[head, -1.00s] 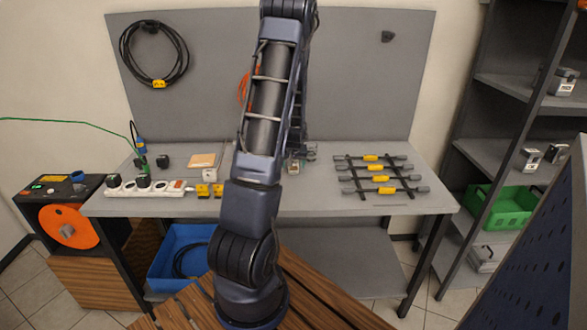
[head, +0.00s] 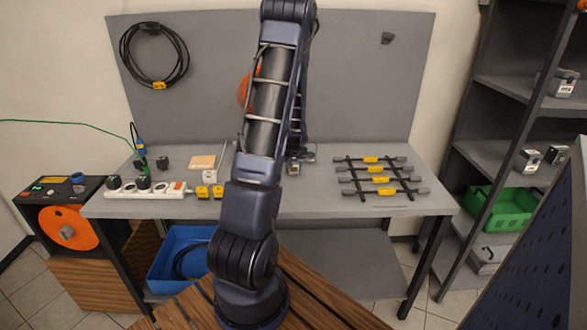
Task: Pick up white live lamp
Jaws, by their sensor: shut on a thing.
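My gripper (head: 299,152) is at the end of my arm, low over the grey workbench (head: 330,205), right of the table's middle. My own arm hides much of it. It is shut on a small pale block (head: 293,168) with a dark front, which I take for the white live lamp. The block is small and partly covered, so its light and any label cannot be read. Whether it touches the bench top cannot be told.
A white power strip (head: 150,190) with plugs, yellow blocks (head: 210,191) and an orange pad (head: 202,162) lie to the left. A black rack with yellow-marked bars (head: 375,178) lies to the right. The bench front between them is partly clear.

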